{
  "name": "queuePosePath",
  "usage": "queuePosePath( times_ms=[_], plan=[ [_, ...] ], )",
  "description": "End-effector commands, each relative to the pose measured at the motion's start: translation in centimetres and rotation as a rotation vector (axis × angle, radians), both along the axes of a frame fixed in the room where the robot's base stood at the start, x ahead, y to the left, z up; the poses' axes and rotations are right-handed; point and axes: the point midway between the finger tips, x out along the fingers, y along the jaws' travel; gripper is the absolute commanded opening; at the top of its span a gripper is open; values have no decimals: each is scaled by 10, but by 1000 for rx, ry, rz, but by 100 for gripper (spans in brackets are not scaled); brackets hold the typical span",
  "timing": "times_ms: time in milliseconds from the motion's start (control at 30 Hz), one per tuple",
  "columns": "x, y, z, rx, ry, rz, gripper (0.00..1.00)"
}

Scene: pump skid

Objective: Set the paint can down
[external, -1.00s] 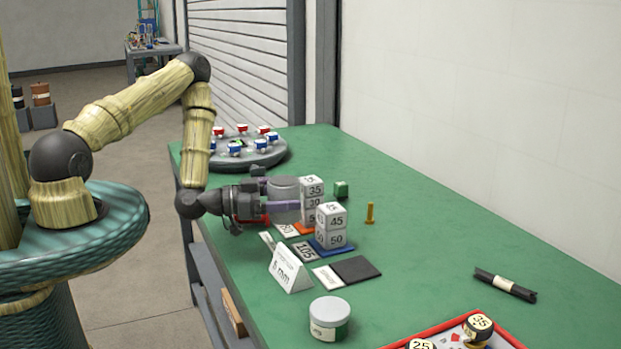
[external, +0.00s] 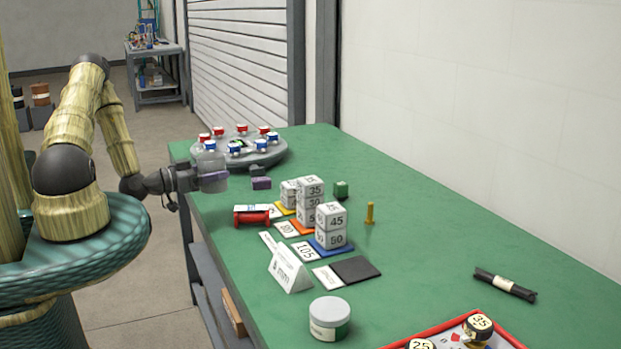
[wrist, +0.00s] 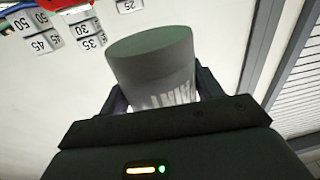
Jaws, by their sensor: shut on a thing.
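The paint can (wrist: 155,65) is a grey cylinder with a greenish end, partly printed with pale lettering, in the wrist view. My gripper (wrist: 160,105) is shut on it, one finger on each side. In the external view the can (external: 209,161) shows pale grey in my gripper (external: 213,178), near the table's left edge and just in front of the round grey turntable (external: 262,160). The can appears held above the green table (external: 420,230); the gap under it is hidden.
A lidded jar (external: 329,318) and red tray (external: 440,335) are nearer. The table's right-middle is mostly clear.

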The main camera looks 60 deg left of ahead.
Motion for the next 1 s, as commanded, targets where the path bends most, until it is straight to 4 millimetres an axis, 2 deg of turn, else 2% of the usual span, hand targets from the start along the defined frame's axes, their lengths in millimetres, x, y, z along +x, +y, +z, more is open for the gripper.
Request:
queuePosePath(
  times_ms=[33, 200, 400, 800, 1000],
  plan=[
    [-12, 12, -1, 3, -1, 28, 30],
    [-48, 41, -3, 6, 6, 101, 30],
    [-78, 60, -4, 9, 13, 155, 30],
    [-82, 62, -5, 8, 14, 162, 30],
    [-64, 61, -14, 7, 12, 158, 30]
  ],
)
